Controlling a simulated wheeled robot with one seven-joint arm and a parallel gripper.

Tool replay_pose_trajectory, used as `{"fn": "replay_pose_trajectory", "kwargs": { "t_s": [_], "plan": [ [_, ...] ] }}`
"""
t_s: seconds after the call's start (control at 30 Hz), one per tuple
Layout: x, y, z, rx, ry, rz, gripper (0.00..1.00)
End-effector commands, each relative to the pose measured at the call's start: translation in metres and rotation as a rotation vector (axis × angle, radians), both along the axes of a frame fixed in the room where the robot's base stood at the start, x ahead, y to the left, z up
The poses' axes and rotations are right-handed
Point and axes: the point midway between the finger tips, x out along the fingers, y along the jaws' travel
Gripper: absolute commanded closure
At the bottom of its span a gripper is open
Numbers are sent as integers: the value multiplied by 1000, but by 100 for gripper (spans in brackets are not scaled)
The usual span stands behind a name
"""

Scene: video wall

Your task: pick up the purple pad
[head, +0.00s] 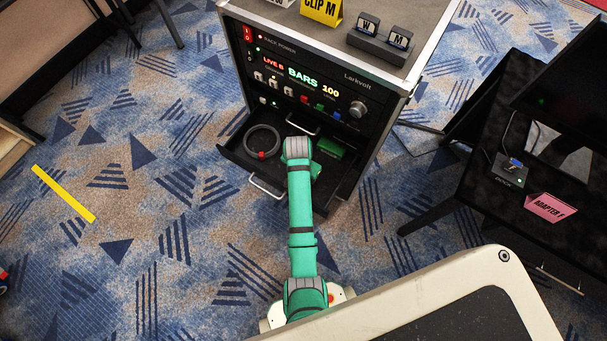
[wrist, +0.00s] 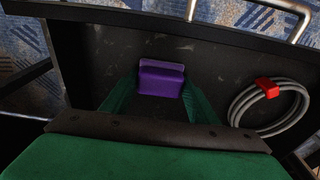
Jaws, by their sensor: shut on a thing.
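The purple pad (wrist: 161,80) is a small block with a raised lip, seen in the wrist view over the dark drawer floor. My gripper (wrist: 162,90) has its two green fingers at the pad's left and right sides, shut on it. I cannot tell whether the pad touches the drawer floor or is held just above it. In the head view my green arm reaches over the open drawer (head: 240,155), and the pad is hidden there.
A grey cable coil with a red clip (wrist: 267,88) lies in the drawer beside the pad. The drawer has metal handles (head: 266,187) and sits under the rack's control panel (head: 300,90). A black table with a pink card (head: 549,208) stands to the right.

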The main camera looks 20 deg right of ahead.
Motion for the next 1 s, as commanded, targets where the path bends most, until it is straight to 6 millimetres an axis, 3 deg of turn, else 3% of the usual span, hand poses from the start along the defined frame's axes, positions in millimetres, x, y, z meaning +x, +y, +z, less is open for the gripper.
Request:
{"fn": "replay_pose_trajectory", "kwargs": {
  "t_s": [0.17, 0.3, 0.6, 0.8, 1.0],
  "plan": [
    [1, 0, 10, -1, -2, 0, 68],
    [1, -1, 32, -1, -5, -1, 68],
    [-53, 6, 94, -2, -3, 0, 68],
    [-99, 13, 111, -1, -1, 0, 68],
    [-127, 16, 124, -1, -1, 0, 68]
  ]
}}
